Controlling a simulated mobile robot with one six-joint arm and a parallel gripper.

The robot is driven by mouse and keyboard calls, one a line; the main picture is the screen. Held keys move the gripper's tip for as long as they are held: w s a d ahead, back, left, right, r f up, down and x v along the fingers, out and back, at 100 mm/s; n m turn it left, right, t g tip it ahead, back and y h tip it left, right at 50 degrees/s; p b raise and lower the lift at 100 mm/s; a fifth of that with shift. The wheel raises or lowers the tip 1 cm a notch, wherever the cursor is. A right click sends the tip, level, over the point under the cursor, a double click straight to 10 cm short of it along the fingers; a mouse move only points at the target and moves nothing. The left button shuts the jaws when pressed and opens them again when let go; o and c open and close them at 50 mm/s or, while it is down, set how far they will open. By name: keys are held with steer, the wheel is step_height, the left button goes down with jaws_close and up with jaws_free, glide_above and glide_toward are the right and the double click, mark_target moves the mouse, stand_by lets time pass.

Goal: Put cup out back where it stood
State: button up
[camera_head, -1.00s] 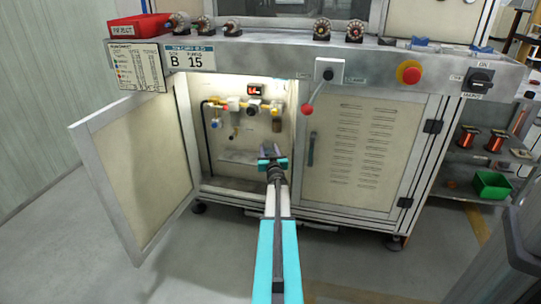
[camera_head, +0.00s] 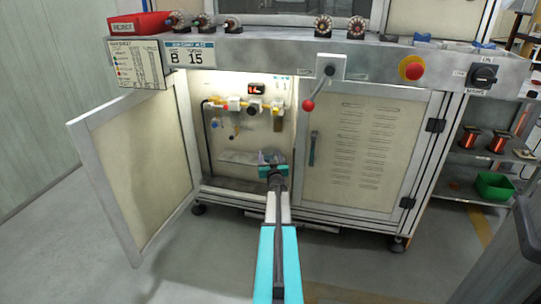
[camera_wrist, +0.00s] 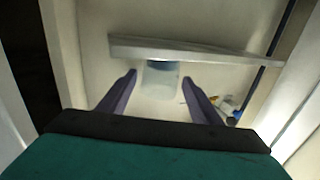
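A small pale-blue, translucent cup (camera_wrist: 161,76) shows in the wrist view, in front of a grey metal ledge. It lies between the lines of my two dark fingers, with a visible gap on each side. My gripper (camera_wrist: 159,80) is open and appears empty. In the head view my gripper (camera_head: 271,157) reaches into the lower part of the lit open cabinet. The cup cannot be clearly made out there; my gripper may hide it. The row of air fittings (camera_head: 243,106) is on the cabinet's back wall above my gripper.
The cabinet door (camera_head: 135,175) stands open at the left. The closed vented door (camera_head: 365,155) is to the right. A red-knobbed lever (camera_head: 309,104) hangs above the opening's right side. A grey shelf ledge (camera_wrist: 190,51) crosses the wrist view. Open floor lies in front.

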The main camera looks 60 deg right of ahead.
steer(key=shift+r, duration=0.1)
steer(key=shift+r, duration=0.1)
steer(key=shift+s+a, duration=0.1)
steer(key=p+v, duration=0.3)
steer(key=v, duration=0.8)
steer(key=shift+s+a, duration=0.2)
steer(key=shift+a, duration=0.05)
stand_by(0.7)
steer(key=shift+a, duration=0.1)
